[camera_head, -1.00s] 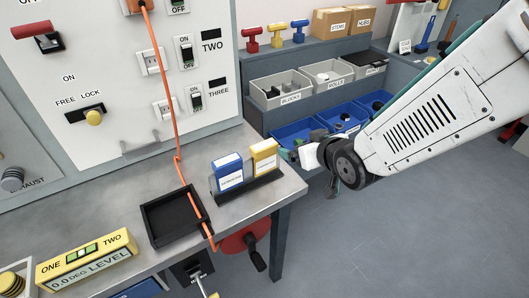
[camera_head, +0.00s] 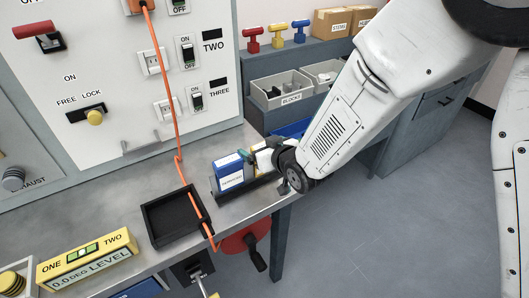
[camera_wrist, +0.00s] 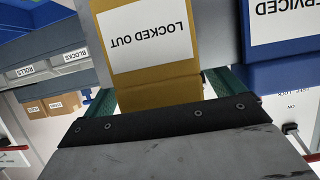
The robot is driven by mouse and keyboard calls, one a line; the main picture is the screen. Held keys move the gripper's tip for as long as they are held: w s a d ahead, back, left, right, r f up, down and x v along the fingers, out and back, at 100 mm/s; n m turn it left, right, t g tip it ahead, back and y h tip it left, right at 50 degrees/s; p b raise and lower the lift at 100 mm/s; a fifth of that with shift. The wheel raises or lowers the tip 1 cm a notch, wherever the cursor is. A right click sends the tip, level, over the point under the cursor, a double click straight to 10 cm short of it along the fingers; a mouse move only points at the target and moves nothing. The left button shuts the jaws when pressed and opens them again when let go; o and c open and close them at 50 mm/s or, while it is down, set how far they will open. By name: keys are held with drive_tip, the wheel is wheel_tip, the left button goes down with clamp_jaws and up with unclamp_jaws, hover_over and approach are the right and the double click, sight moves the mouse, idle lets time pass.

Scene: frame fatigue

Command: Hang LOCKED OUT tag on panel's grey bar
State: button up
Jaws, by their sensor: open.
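The yellow LOCKED OUT tag (camera_wrist: 150,45) fills the upper middle of the wrist view, its lettering upside down there. The blue SERVICED tag (camera_head: 229,172) stands left of it in a dark holder (camera_head: 262,187) on the bench; the blue tag is at the upper right in the wrist view (camera_wrist: 283,70). My gripper (camera_wrist: 161,95) is open, with one green finger on each side of the yellow tag. In the head view my gripper (camera_head: 258,157) hides most of the yellow tag. The panel's grey bar (camera_head: 140,147) sticks out low on the white panel, empty.
An orange cord (camera_head: 174,120) hangs from the panel onto the bench, between the grey bar and the tags. A black tray (camera_head: 172,217) and a yellow level (camera_head: 87,260) lie on the bench. Grey bins (camera_head: 283,88) stand behind. The bench's right edge is near my gripper.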

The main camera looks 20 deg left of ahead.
drive_tip(key=shift+c, duration=0.3)
drive_tip(key=c, duration=1)
drive_tip(key=shift+r, duration=0.1)
